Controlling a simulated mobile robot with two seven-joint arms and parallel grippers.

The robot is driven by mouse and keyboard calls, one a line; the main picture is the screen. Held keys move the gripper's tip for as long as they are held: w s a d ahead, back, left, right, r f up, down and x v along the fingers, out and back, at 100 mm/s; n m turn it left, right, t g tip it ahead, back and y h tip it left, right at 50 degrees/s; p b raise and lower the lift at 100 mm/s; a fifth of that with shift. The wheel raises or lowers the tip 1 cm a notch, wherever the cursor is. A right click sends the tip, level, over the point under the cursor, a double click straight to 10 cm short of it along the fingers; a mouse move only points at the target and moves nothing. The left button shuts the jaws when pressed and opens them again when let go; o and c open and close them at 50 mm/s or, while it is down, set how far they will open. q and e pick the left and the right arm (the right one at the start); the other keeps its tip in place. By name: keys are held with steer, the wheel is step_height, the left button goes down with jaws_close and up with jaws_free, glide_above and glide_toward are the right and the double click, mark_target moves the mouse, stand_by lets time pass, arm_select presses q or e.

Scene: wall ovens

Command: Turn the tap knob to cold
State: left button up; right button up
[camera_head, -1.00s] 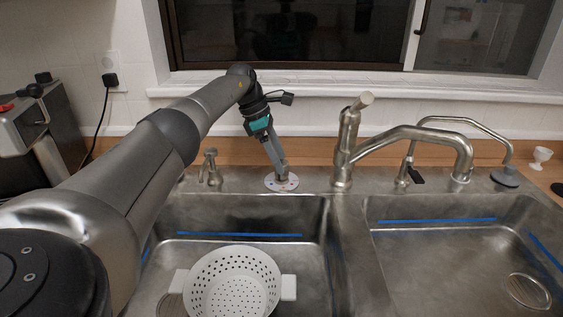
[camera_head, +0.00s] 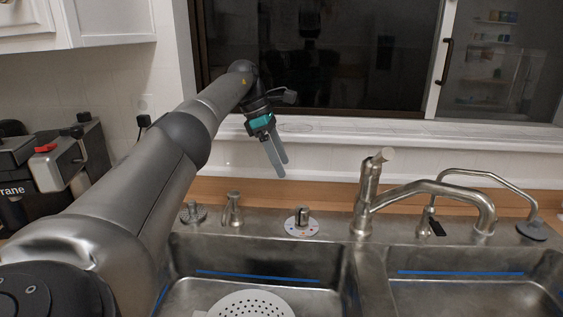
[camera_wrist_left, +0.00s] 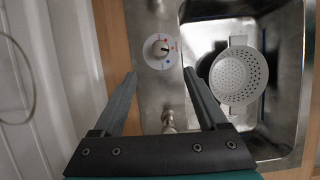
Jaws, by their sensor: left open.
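The tap knob (camera_head: 301,223) is a short metal knob on a round white plate with coloured marks, on the sink's back ledge between the two smaller fittings and the main tap (camera_head: 366,198). In the left wrist view the knob (camera_wrist_left: 160,49) shows from above, with red and blue marks on its plate; its exact setting is too small to tell. My left gripper (camera_head: 279,169) is open and empty, above the knob and apart from it. In the left wrist view its two fingers (camera_wrist_left: 160,80) are spread, with the knob beyond their tips. My right gripper is not in view.
A white colander (camera_head: 252,304) sits in the left basin. A soap-pump-like fitting (camera_head: 232,210) stands left of the knob. A thin second tap (camera_head: 490,178) stands at the right. The window sill (camera_head: 400,139) runs behind. A coffee machine (camera_head: 62,163) stands at the left.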

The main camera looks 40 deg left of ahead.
arm_select(q)
steer(key=n+y+p, duration=0.7)
steer(key=n, duration=1.5)
glide_toward(303, 209)
steer(key=b+x, duration=0.1)
steer(key=x, duration=1)
steer(key=shift+c, duration=0.2)
jaws_close()
